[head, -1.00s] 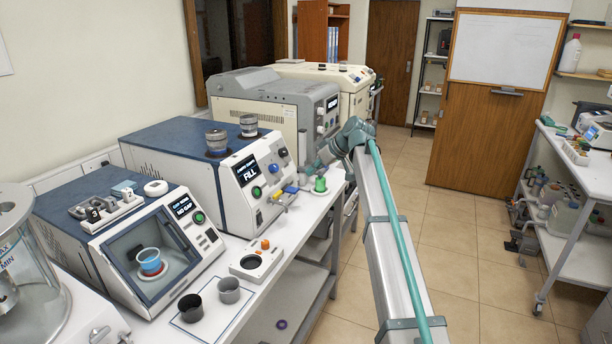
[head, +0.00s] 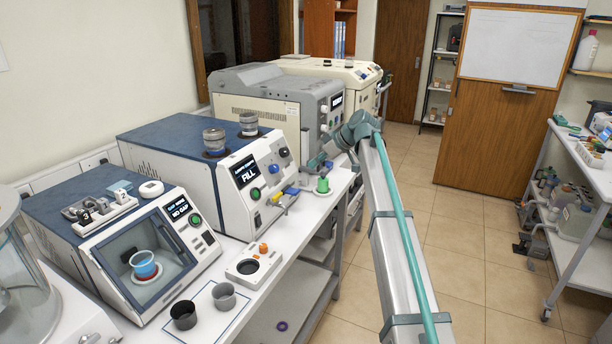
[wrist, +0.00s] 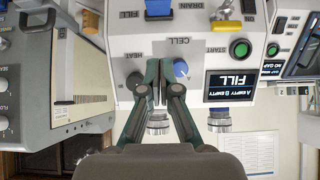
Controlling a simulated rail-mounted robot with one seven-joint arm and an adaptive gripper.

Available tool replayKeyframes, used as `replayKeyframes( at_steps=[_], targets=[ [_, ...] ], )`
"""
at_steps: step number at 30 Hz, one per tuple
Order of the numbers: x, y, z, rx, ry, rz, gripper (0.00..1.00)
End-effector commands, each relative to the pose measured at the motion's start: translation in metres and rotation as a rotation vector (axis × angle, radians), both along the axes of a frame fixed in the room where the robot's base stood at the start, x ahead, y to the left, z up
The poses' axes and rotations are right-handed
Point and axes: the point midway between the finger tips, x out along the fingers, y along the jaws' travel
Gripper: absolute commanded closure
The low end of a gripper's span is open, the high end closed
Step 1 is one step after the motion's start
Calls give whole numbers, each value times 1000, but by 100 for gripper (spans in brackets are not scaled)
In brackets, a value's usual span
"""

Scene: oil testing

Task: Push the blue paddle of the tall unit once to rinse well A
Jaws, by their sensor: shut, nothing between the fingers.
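The tall unit (head: 165,140) is a blue and white box with a lit display reading FILL and A EMPTY, B EMPTY. Two grey metal-topped wells (head: 213,140) stand on its top. In the wrist view, which is upside down, a blue paddle (wrist: 158,9) sits at the top edge between the FILL and DRAIN labels. The blue paddle also shows in the head view (head: 291,190), beside a yellow lever (head: 276,197). My gripper (wrist: 152,64) is shut and empty in front of the panel, near the CELL label and a bluish knob (wrist: 181,68). Contact cannot be told.
A shorter unit (head: 150,240) with a windowed chamber holding a blue and red cup stands at left. Two cups (head: 183,315) and a small white holder (head: 255,262) lie on the bench. A green object (head: 322,184) stands right of the paddle. A grey machine (head: 275,95) is behind.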

Motion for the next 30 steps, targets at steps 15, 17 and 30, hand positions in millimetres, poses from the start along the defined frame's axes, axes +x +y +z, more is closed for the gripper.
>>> replayKeyframes(
  at_steps=[15,17,30],
  targets=[
    [24,58,-59,0,2,1,100],
    [27,64,-67,-1,3,1,100],
    [26,62,-107,0,1,-1,100]
  ],
)
